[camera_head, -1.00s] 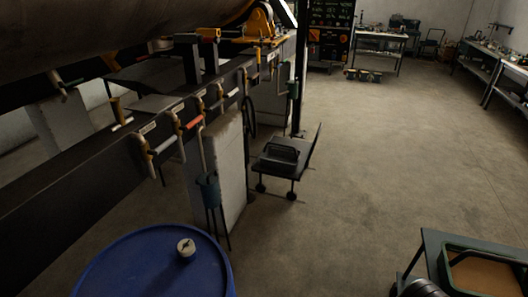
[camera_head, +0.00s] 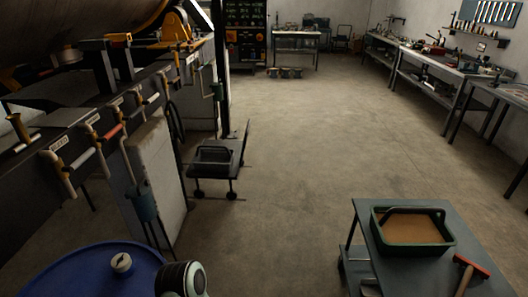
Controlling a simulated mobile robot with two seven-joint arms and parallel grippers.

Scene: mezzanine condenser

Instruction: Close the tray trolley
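A small dark wheeled trolley (camera_head: 216,172) stands on the floor left of centre, beside the pipework, with a dark hooped tray or box (camera_head: 213,157) on its deck and an upright panel at its right side. At the lower right, a grey-blue table or cart (camera_head: 378,262) carries a green-rimmed tray (camera_head: 412,246) with a brown inside and a dark hoop handle. I cannot tell for certain which of the two is the tray trolley. A rounded white and dark part at the bottom, left of centre, looks like my arm. Neither gripper shows.
A blue drum (camera_head: 82,272) with a pale cap stands at the lower left. A hammer-like tool with a red head (camera_head: 471,267) lies by the green tray. Pipes and valves line the left under a large vessel. Workbenches (camera_head: 408,66) run along the right. The central floor is clear.

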